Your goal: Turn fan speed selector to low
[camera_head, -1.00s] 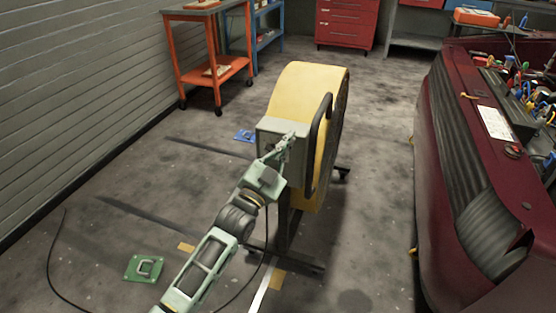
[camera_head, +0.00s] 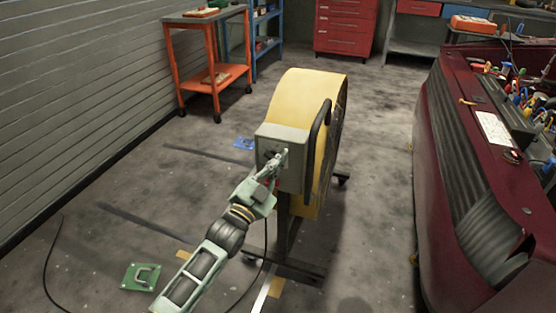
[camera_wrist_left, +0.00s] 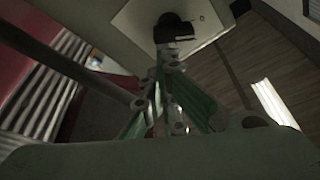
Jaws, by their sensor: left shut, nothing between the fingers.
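The yellow drum fan (camera_head: 295,95) stands on a wheeled stand, with a grey control box (camera_head: 292,133) on its near side. The fan speed selector is a black knob (camera_wrist_left: 172,24) on the pale box face in the left wrist view. In the head view, a dark part of it shows just left of my fingers. My left gripper (camera_head: 279,158) is shut and empty, with its fingertips in front of the box face. In the left wrist view, the fingertips (camera_wrist_left: 168,55) are just below the knob; I cannot tell whether they touch it. My right gripper is not in view.
An orange cart (camera_head: 215,80) stands at the back left. A black handle bar (camera_head: 316,140) curves beside the box. A green plate (camera_head: 140,277) lies on the floor, which is mostly clear.

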